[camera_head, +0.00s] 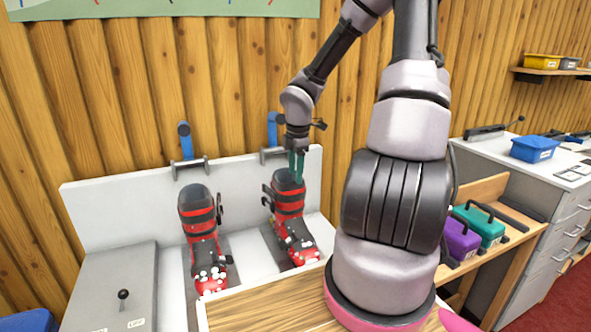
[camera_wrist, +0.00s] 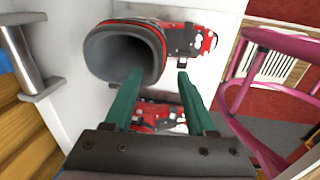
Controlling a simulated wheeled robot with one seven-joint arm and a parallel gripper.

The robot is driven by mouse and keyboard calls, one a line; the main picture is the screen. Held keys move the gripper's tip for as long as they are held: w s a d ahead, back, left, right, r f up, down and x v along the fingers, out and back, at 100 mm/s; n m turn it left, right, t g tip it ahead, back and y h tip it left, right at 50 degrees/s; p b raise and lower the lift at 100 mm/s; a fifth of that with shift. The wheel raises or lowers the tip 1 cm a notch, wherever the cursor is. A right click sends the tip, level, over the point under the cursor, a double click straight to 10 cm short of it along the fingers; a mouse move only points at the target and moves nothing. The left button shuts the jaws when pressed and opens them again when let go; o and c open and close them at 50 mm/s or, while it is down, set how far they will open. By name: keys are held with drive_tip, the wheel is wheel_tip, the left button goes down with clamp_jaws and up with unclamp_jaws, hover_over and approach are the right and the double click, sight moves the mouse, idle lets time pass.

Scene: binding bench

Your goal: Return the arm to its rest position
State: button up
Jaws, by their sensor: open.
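My arm reaches over the bench, with my gripper (camera_head: 297,178) at its end pointing down in the head view. Its green fingers are apart in the wrist view (camera_wrist: 158,78), with nothing held between them. Directly below is the right red-and-black ski boot (camera_head: 288,200). In the wrist view I look down into the grey open top of this boot (camera_wrist: 123,57). The left finger overlaps its rim in the picture; whether they touch is unclear. A second similar boot (camera_head: 202,230) stands upright to the left.
A white bench back panel (camera_head: 120,209) with blue-handled clamps (camera_head: 185,142) stands behind the boots. A grey box with a black lever (camera_head: 123,296) is at left. Purple (camera_head: 460,238) and teal (camera_head: 480,226) cases sit right of my arm. A pink chair (camera_wrist: 240,75) shows in the wrist view.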

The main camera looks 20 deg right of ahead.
drive_tip(key=shift+r, duration=0.45)
drive_tip(key=s+a+r+m+t, duration=0.2)
drive_tip(key=s+r+m, duration=0.4)
drive_tip(key=r, duration=0.3)
drive_tip(key=s+a+r+m+t+y, duration=0.1)
drive_tip(key=s+a+r+m, duration=0.2)
drive_tip(key=s+r+m, duration=0.4)
drive_tip(key=s+a+r+m+t+y, duration=0.1)
drive_tip(key=s+a+r+m+t, duration=0.1)
drive_tip(key=s+r+m, duration=0.4)
wheel_tip(320, 180, up, 7)
drive_tip(key=a+m, duration=0.1)
drive_tip(key=m, duration=0.2)
drive_tip(key=shift+s+t, duration=0.3)
drive_tip(key=shift+f, duration=0.1)
